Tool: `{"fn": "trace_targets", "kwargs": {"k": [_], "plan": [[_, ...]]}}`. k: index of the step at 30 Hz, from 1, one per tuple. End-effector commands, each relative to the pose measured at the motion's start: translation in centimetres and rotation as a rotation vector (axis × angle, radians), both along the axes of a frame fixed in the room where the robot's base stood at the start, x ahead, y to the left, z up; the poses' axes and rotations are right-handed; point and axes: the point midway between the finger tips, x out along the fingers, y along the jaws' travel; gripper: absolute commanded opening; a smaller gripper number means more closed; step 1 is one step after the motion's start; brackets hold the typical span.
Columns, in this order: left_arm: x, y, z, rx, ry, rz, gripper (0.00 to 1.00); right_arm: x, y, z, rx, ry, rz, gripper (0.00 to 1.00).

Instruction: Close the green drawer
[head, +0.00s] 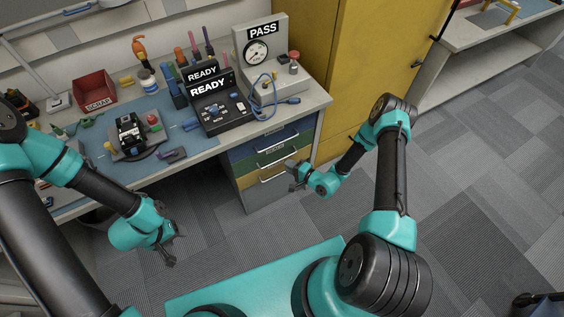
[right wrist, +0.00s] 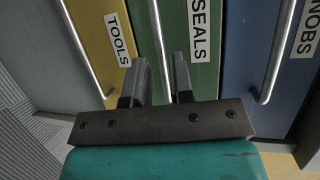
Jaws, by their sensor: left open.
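The green drawer (head: 250,164), labelled SEALS in the right wrist view (right wrist: 204,70), is in the cabinet under the bench, between a blue drawer above and a yellow one below. I cannot clearly tell how far out it stands. Its silver bar handle (right wrist: 156,30) runs between my right gripper's two fingers in the right wrist view. My right gripper (right wrist: 161,75) is open, fingers apart, in front of the green drawer; I cannot tell whether it touches the handle. In the head view it is at the drawer fronts (head: 292,167). My left gripper (head: 172,250) is open and empty, low in front of the bench.
The yellow drawer (right wrist: 95,30) labelled TOOLS and the blue drawer (right wrist: 246,60) labelled KNOBS flank the green one closely. A yellow cabinet (head: 350,70) stands right of the bench. The bench top holds a red SCRAP bin (head: 95,92) and testers.

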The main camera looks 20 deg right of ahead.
Motion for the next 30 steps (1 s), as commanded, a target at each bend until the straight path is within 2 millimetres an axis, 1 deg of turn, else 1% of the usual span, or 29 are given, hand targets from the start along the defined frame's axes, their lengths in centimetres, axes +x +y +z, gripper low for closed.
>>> {"fn": "trace_targets", "kwargs": {"k": [1, 9, 15, 18, 21, 30], "plan": [[0.0, 0.0, 0.0, 0.0, 0.0, 0.0, 0.54, -0.9, -0.6, 0.1, 0.001, 0.002, -0.003, 0.22], [0.0, 0.0, 0.0, 0.0, 0.0, 0.0, 0.54, -5.3, -3.3, 1.1, 0.001, 0.002, -0.004, 0.22], [0.0, 0.0, 0.0, 0.0, 0.0, 0.0, 0.54, -8.0, -4.8, 1.7, 0.001, 0.002, -0.002, 0.22], [0.0, 0.0, 0.0, 0.0, 0.0, 0.0, 0.54, -8.7, -5.2, 1.8, 0.001, 0.003, -0.002, 0.22], [0.0, 0.0, 0.0, 0.0, 0.0, 0.0, 0.54, -9.1, -5.4, 1.9, 0.001, 0.002, 0.0, 0.22], [0.0, 0.0, 0.0, 0.0, 0.0, 0.0, 0.54, -9.1, -5.4, 1.9, 0.001, 0.002, 0.0, 0.22]]}}
